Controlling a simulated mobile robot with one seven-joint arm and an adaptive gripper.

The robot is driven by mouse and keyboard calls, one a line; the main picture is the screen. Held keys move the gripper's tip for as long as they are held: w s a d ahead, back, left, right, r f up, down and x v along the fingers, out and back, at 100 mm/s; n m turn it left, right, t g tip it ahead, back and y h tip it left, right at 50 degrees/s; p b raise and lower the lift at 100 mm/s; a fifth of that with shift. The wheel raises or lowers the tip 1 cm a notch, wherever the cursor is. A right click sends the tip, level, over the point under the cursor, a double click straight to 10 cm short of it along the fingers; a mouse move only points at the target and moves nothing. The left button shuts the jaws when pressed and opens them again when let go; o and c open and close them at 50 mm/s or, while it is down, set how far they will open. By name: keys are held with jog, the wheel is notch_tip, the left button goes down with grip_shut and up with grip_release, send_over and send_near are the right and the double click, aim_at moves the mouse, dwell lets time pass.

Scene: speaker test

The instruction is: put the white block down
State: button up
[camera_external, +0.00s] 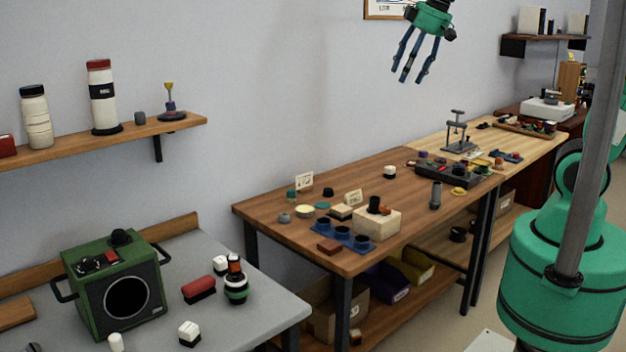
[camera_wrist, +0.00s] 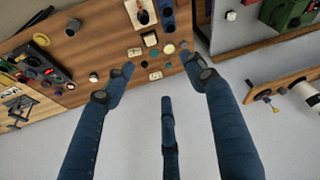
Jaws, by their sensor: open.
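My gripper (camera_external: 407,78) is open and empty, high in front of the wall above the back of the wooden table (camera_external: 284,230). Its blue fingers hang down, spread apart, and also show in the wrist view (camera_wrist: 160,75). Several white blocks are in view, and I cannot tell which one the task means. A small white block with a dark base (camera_external: 389,172) stands on the wooden table, well below my gripper. Another white and black block (camera_external: 189,332) stands on the grey table (camera_external: 245,315). A larger cream block (camera_external: 377,226) carries a dark cylinder and an orange piece.
A blue tray with dark cups (camera_external: 345,236) lies at the wooden table's front. A black device (camera_external: 448,174) and a grey stand (camera_external: 458,133) are farther right. A green speaker (camera_external: 115,285) fills the grey table's left side. A wall shelf (camera_external: 75,146) holds bottles.

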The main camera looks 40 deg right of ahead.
jog(key=s+d+f+m, duration=0.2)
jog(key=s+d, duration=0.4)
jog(key=s, duration=0.2)
jog(key=s+d+f+m+t+h, duration=0.1)
jog(key=s+d+f+m, duration=0.2)
jog(key=s+d, duration=0.3)
jog(key=shift+s, duration=1.6)
jog(key=shift+d, duration=0.1)
